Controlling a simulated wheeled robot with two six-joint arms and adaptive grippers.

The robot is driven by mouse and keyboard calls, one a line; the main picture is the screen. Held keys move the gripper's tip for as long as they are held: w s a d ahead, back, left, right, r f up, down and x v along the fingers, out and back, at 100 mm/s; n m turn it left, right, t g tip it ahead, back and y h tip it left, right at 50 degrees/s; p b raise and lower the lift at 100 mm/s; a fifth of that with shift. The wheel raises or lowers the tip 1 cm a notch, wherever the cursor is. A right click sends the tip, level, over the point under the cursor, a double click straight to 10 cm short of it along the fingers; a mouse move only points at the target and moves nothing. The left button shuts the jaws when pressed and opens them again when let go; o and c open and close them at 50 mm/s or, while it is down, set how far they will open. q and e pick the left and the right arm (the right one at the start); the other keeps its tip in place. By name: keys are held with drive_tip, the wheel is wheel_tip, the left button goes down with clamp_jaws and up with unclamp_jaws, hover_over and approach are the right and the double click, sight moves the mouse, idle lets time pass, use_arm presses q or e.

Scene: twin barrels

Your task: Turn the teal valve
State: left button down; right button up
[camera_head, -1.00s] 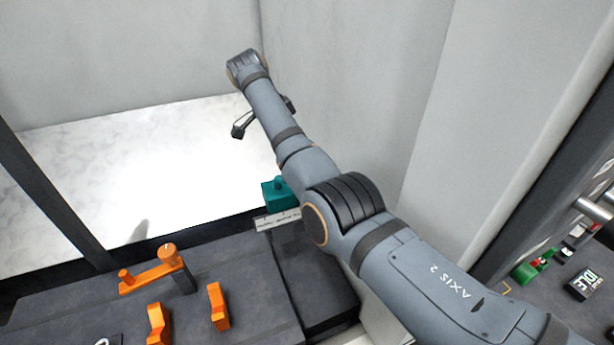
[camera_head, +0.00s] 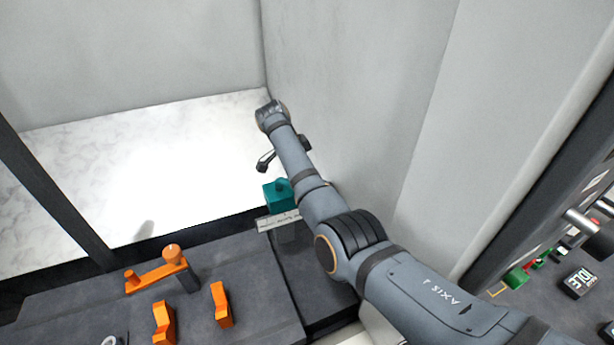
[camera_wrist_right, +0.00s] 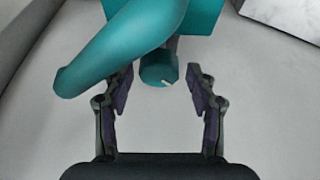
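In the right wrist view the teal valve shows a thick curved handle (camera_wrist_right: 125,42) at the left, a short round knob (camera_wrist_right: 158,68) at the centre, and part of a teal body (camera_wrist_right: 205,14) at the top. My right gripper (camera_wrist_right: 160,73) is open. Its fingertips are on either side of the knob with gaps, and I see no contact. In the head view a teal block (camera_head: 276,195) shows beside my right arm, which comes in from the lower right and covers part of it. My left gripper is not in view.
A pale ruler-like plate (camera_head: 278,221) lies before the teal block. An orange lever (camera_head: 153,275) and two orange blocks, one left (camera_head: 163,325) and one right (camera_head: 221,305), are on the dark bench. A grey wall (camera_head: 350,100) stands close behind my arm.

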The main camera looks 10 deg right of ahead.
drive_tip(key=c, duration=0.9)
drive_tip(key=shift+o, duration=0.2)
drive_tip(key=shift+n, duration=0.4)
drive_tip(key=n, duration=0.1)
drive_tip(key=n+t, duration=0.1)
drive_tip(key=n, duration=0.1)
drive_tip(key=shift+s+d+n+y, duration=0.1)
drive_tip(key=shift+s+n+y, duration=0.05)
drive_tip(key=shift+n+y, duration=0.2)
drive_tip(key=shift+d+r+n+t+y, duration=0.1)
drive_tip(key=shift+n+t+y, duration=0.3)
drive_tip(key=shift+n, duration=0.6)
drive_tip(key=shift+n+t+y, duration=0.15)
drive_tip(key=shift+n+t, duration=0.35)
drive_tip(key=shift+n, duration=0.75)
drive_tip(key=o, duration=1.1)
drive_tip(key=shift+s, duration=0.1)
drive_tip(key=shift+o, duration=0.2)
